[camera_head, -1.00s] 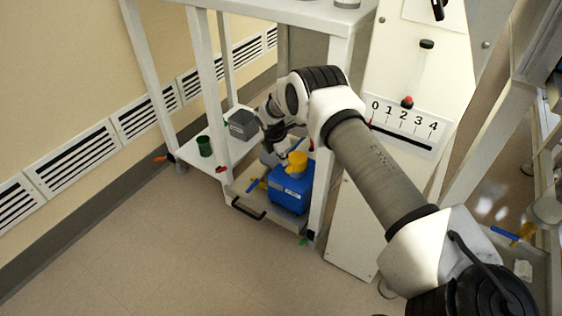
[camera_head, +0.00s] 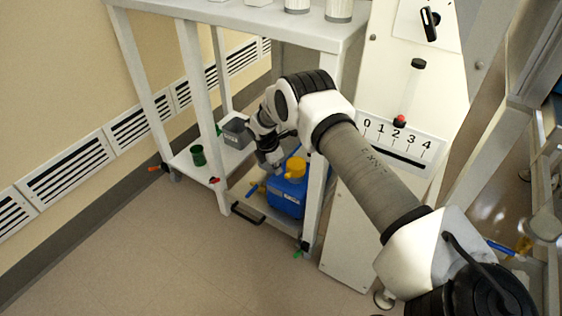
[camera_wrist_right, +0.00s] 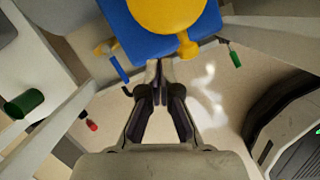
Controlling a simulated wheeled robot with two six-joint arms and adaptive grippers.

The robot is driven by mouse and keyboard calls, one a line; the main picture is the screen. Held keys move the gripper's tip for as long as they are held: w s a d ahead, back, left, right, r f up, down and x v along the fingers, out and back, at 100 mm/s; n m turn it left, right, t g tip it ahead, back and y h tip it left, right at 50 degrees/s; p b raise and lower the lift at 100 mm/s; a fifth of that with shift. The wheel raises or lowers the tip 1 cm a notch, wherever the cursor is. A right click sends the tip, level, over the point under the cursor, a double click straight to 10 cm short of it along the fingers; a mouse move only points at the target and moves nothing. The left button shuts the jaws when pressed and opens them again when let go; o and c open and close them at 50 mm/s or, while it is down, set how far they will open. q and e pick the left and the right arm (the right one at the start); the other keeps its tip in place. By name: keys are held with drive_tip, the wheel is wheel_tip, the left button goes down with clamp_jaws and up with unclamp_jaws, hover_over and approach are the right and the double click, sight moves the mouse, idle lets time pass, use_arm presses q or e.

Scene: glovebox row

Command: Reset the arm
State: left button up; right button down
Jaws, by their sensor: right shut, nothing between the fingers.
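My right arm reaches from the lower right across the head view. Its gripper (camera_head: 272,163) is beside and left of the yellow cap on a blue canister, partly hidden by the wrist. In the right wrist view the fingers (camera_wrist_right: 158,76) are together and empty, seen against the edge of the blue canister (camera_wrist_right: 150,40) and the floor. The yellow cap (camera_wrist_right: 168,12) is at the top of that view. My left gripper is not in view.
The blue canister (camera_head: 285,198) stands on the low shelf of a white-framed bench (camera_head: 188,100). A green cup (camera_head: 198,155) and a grey bin (camera_head: 237,131) are further left. A panel with a 0-4 scale (camera_head: 410,145) stands right of the bench. Floor at lower left is clear.

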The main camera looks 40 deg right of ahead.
drive_tip(key=a+p+v, duration=0.1)
drive_tip(key=p+v, duration=0.2)
drive_tip(key=v, duration=0.8)
drive_tip(key=s+a+f+m+g+y, duration=0.15)
drive_tip(key=s+a+f, duration=0.25)
drive_tip(key=s+f, duration=0.45)
drive_tip(key=s+a+f+n+g, duration=0.15)
drive_tip(key=s+a+f, duration=0.3)
drive_tip(key=s, duration=0.65)
drive_tip(key=s+a+m+y, duration=0.1)
drive_tip(key=s+a+m, duration=0.2)
drive_tip(key=s+m, duration=0.6)
drive_tip(key=s+a+m+y, duration=0.15)
drive_tip(key=s+m, duration=0.25)
drive_tip(key=s, duration=1)
use_arm(q)
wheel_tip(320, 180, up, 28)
drive_tip(key=p, duration=2.4)
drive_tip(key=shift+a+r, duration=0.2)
use_arm(e)
drive_tip(key=w+r+m+t, duration=0.1)
drive_tip(key=r+m, duration=0.1)
drive_tip(key=r, duration=1.1)
drive_tip(key=w+r+m+t+h, duration=0.1)
drive_tip(key=w+r+m+t, duration=0.1)
drive_tip(key=r, duration=1.1)
drive_tip(key=shift+w+m, duration=0.15)
drive_tip(key=shift+m, duration=0.55)
